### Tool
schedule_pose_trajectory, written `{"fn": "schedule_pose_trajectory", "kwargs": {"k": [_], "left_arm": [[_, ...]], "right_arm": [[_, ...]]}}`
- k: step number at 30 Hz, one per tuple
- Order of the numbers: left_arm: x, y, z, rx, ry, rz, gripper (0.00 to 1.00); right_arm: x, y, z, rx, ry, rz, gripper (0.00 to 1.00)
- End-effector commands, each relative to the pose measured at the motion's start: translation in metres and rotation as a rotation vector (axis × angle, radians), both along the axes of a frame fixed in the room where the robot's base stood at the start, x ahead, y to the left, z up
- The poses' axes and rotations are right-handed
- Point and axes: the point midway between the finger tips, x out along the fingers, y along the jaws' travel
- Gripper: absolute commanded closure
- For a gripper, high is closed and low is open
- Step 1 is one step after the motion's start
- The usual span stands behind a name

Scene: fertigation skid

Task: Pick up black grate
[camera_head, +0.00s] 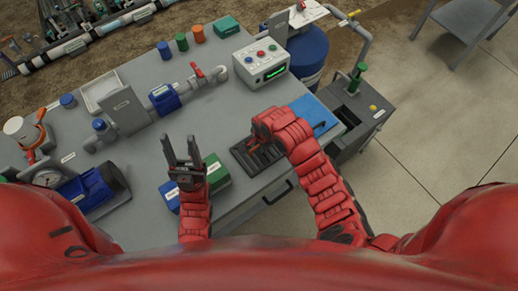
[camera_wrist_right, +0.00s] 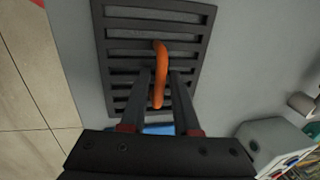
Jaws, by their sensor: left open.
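The black grate (camera_head: 243,160) lies on the grey bench top near its front edge, partly hidden by my right arm in the head view. In the right wrist view the grate (camera_wrist_right: 118,14) shows several slots and an upright orange handle (camera_wrist_right: 161,62). My right gripper (camera_wrist_right: 160,73) is over the grate, with its fingertips on either side of the orange handle. I cannot tell whether the fingers touch or clamp the handle. My left gripper (camera_head: 182,140) is open and empty, pointing up and away above the bench, left of the grate.
A green box (camera_head: 216,172) and a blue box (camera_head: 168,194) stand near my left gripper. A control box (camera_head: 261,63) with buttons is behind the grate. A blue flat item (camera_head: 314,114) lies to its right. Pipes and a blue pump (camera_head: 98,187) fill the left side.

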Motion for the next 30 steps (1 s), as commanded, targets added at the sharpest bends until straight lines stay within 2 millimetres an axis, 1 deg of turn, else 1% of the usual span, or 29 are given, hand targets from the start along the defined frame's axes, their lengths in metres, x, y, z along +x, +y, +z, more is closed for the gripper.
{"fn": "schedule_pose_trajectory", "kwargs": {"k": [1,2,6,30], "left_arm": [[0.0000,0.0000,-0.0001,0.000,0.000,0.000,0.50],[0.0000,0.0000,-0.0001,0.000,0.000,0.000,0.50],[0.0000,0.0000,-0.0001,0.000,0.000,0.000,0.50],[0.0000,0.0000,-0.0001,0.000,0.000,0.000,0.50]], "right_arm": [[0.0000,0.0000,0.0000,0.000,0.000,0.000,0.70],[-0.0001,0.0000,-0.0001,0.000,0.000,0.000,0.74],[0.0000,0.0000,0.0000,0.000,0.000,0.000,0.99],[0.0001,0.0002,0.0003,0.001,0.001,0.000,1.00]]}}
